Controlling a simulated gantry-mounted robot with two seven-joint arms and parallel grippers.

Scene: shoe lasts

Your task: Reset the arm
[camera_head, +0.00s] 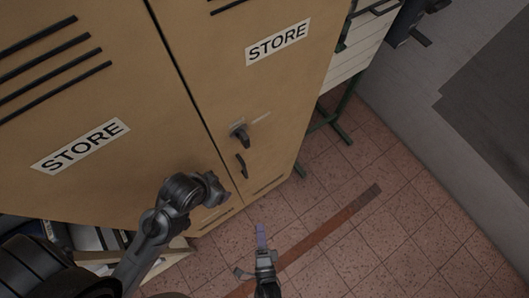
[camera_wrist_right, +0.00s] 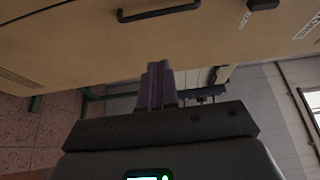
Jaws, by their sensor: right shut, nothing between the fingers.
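My right gripper (camera_head: 261,233) is in the lower middle of the head view, above the tiled floor and apart from the cabinet. Its purple fingers are shut with nothing between them. They also show close together in the right wrist view (camera_wrist_right: 158,84). My left arm (camera_head: 160,222) comes in from the lower left, and its dark end (camera_head: 211,188) is in front of the cabinet's lower part. Its fingers cannot be made out, nor whether it touches the cabinet.
The tan cabinet (camera_head: 130,165) marked STORE fills the upper left; its doors look shut. A dark handle (camera_head: 239,131) sticks out of the right door. A shelf with books (camera_head: 95,238) is at lower left. Tiled floor (camera_head: 345,235) at right is clear.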

